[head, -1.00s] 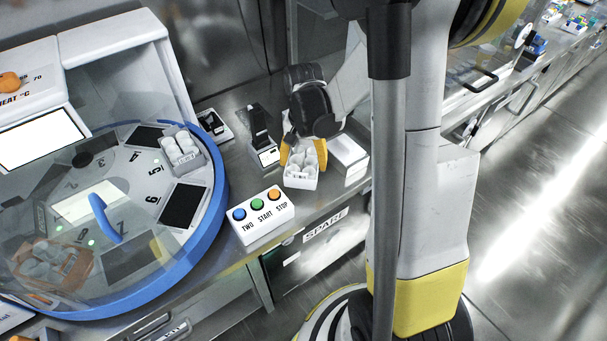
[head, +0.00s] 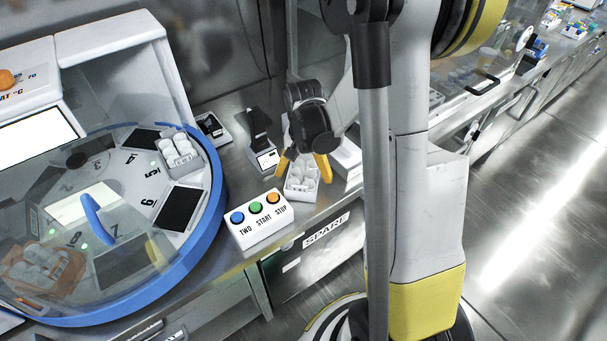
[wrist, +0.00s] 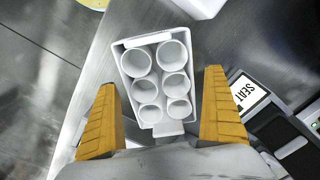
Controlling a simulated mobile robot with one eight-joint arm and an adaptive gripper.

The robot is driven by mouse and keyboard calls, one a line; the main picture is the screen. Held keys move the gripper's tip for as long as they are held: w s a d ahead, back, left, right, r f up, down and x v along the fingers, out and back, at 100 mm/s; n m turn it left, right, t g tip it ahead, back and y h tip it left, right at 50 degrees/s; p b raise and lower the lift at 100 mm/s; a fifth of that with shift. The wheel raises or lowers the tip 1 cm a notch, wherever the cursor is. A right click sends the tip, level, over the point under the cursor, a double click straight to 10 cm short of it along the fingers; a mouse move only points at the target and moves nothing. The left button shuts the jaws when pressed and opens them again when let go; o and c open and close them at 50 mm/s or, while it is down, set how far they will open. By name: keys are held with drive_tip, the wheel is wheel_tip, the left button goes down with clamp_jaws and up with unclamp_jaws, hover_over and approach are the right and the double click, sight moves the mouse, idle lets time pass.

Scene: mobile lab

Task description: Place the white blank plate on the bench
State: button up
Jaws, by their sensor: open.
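The white blank plate (head: 301,187), a small white rack with several round white cups, sits on the steel bench (head: 232,172) behind the button box. In the wrist view the plate (wrist: 157,122) lies between the yellow fingers, with a visible gap on both sides. My gripper (head: 302,171) is open above and around the plate, not clamping it; it also shows in the wrist view (wrist: 160,85). The plate looks upright and level on the bench.
A white box with TWO, START and STOP buttons (head: 259,224) stands in front of the plate. The round blue-rimmed machine (head: 218,215) fills the left and holds a white rack (head: 177,150) and an orange rack (head: 40,265). A white block (head: 346,158) is close on the right.

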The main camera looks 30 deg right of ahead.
sight(303, 174)
drive_tip(key=shift+r, duration=0.1)
wheel_tip(303, 174, up, 12)
drive_tip(key=p, duration=0.5)
drive_tip(key=s+a+r+n+t, duration=0.7)
drive_tip(key=s+a+r, duration=0.3)
drive_tip(key=a+r, duration=0.2)
drive_tip(key=shift+s+a+n, duration=0.4)
drive_tip(key=shift+a+n, duration=0.35)
drive_tip(key=shift+n, duration=0.05)
